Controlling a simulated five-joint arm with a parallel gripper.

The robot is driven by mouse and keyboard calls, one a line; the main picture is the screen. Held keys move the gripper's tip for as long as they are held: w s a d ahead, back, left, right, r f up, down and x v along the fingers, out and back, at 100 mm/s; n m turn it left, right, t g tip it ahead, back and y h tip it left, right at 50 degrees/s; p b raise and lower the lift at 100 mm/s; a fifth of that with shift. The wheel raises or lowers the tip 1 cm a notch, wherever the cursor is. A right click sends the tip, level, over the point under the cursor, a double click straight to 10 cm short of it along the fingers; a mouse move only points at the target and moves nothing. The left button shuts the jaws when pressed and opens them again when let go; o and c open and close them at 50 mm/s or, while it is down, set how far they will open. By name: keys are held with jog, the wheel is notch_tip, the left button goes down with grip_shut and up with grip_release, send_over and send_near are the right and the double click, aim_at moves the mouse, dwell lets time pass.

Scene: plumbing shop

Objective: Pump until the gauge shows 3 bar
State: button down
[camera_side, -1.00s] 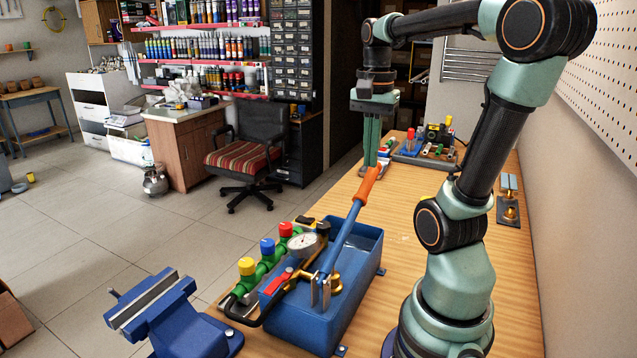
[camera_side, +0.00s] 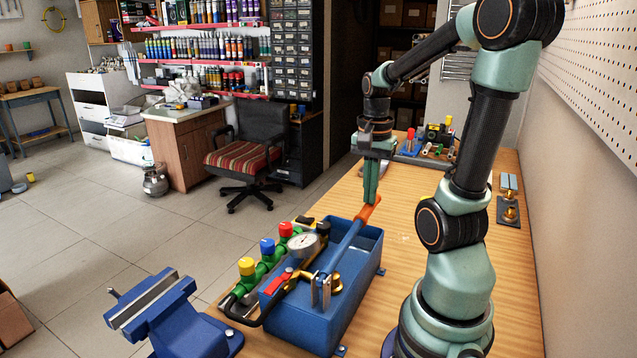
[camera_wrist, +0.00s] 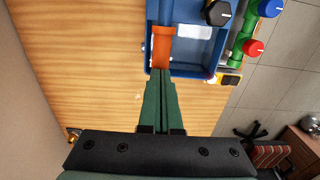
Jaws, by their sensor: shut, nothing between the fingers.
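The blue test pump (camera_side: 312,325) stands on the wooden bench, with an open tank and a blue lever ending in an orange grip (camera_side: 368,210). The lever is tilted low, its grip over the tank's far end. My gripper (camera_side: 370,200) is shut and empty, fingers pointing down with the tips at the orange grip. In the wrist view the fingertips meet the end of the orange grip (camera_wrist: 162,48); whether they press on it I cannot tell.
A green manifold (camera_side: 270,258) with yellow, blue and red caps lies left of the pump. A blue vise (camera_side: 170,310) is at the near left. A tray of fittings (camera_side: 425,150) is at the far end.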

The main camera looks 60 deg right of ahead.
jog(key=f, duration=0.3)
jog(key=shift+d+f, duration=0.1)
jog(key=shift+d, duration=0.15)
jog(key=shift+r, duration=0.35)
notch_tip(320, 180, up, 12)
jog(key=a, duration=0.2)
jog(key=shift+f, duration=0.25)
jog(key=f, duration=0.4)
jog(key=d+f, duration=0.1)
jog(key=f, duration=0.3)
jog(key=d+f, duration=0.1)
jog(key=f, duration=0.3)
jog(key=shift+f, duration=0.1)
notch_tip(320, 180, up, 12)
jog(key=a, duration=0.2)
